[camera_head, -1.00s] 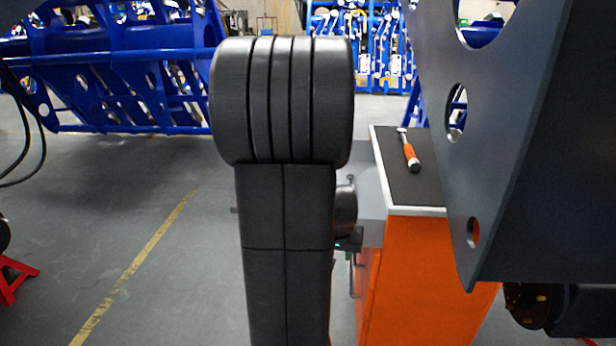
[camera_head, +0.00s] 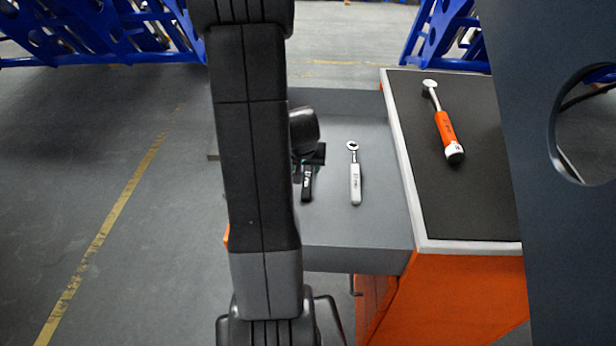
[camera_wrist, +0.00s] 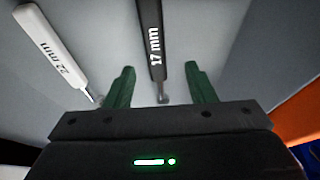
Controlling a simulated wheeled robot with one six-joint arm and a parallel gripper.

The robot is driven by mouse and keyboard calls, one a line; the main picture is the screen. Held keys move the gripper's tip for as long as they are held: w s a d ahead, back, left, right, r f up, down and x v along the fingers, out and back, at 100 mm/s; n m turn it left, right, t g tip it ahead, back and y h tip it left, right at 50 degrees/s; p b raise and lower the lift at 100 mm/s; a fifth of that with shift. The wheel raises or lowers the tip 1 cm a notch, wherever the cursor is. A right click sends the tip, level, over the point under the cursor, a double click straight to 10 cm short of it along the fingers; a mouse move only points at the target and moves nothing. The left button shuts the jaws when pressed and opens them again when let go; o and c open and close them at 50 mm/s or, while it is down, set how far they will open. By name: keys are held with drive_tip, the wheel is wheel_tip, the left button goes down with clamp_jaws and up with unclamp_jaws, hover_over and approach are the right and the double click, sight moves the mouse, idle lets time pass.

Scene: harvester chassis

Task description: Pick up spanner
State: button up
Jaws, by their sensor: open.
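A black spanner marked 17 mm (camera_wrist: 151,35) lies in a grey drawer. Its handle (camera_head: 307,184) shows in the head view, and my wrist hides the rest of it there. A white-handled spanner marked 22 mm (camera_wrist: 52,45) lies beside it; in the head view it is to the right (camera_head: 355,182). My gripper (camera_wrist: 161,69) is open, with its green fingers on either side of the 17 mm spanner's thin shaft end. I cannot tell how far above the spanner the fingers are.
The grey drawer (camera_head: 345,232) sticks out from an orange cabinet (camera_head: 470,290). An orange-handled ratchet (camera_head: 446,128) lies on the cabinet's dark top (camera_head: 430,205). A large dark plate (camera_head: 515,60) stands at the right. Blue frames (camera_head: 110,35) stand behind.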

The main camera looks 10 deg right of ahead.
sight(307, 176)
drive_tip(key=shift+w+f, duration=0.15)
drive_tip(key=shift+w, duration=0.2)
drive_tip(key=shift+s+d+b+x, duration=0.1)
drive_tip(key=shift+b+x, duration=0.05)
drive_tip(key=shift+x, duration=0.65)
drive_tip(key=shift+s+d+b+x, duration=0.1)
drive_tip(key=shift+s+x, duration=0.05)
drive_tip(key=shift+x, duration=0.65)
drive_tip(key=shift+s+d+b+x, duration=0.1)
drive_tip(key=shift+b+x, duration=0.05)
drive_tip(key=shift+x, duration=0.65)
drive_tip(key=shift+f, duration=0.1)
drive_tip(key=shift+f+b, duration=0.25)
drive_tip(key=shift+b, duration=0.1)
clamp_jaws()
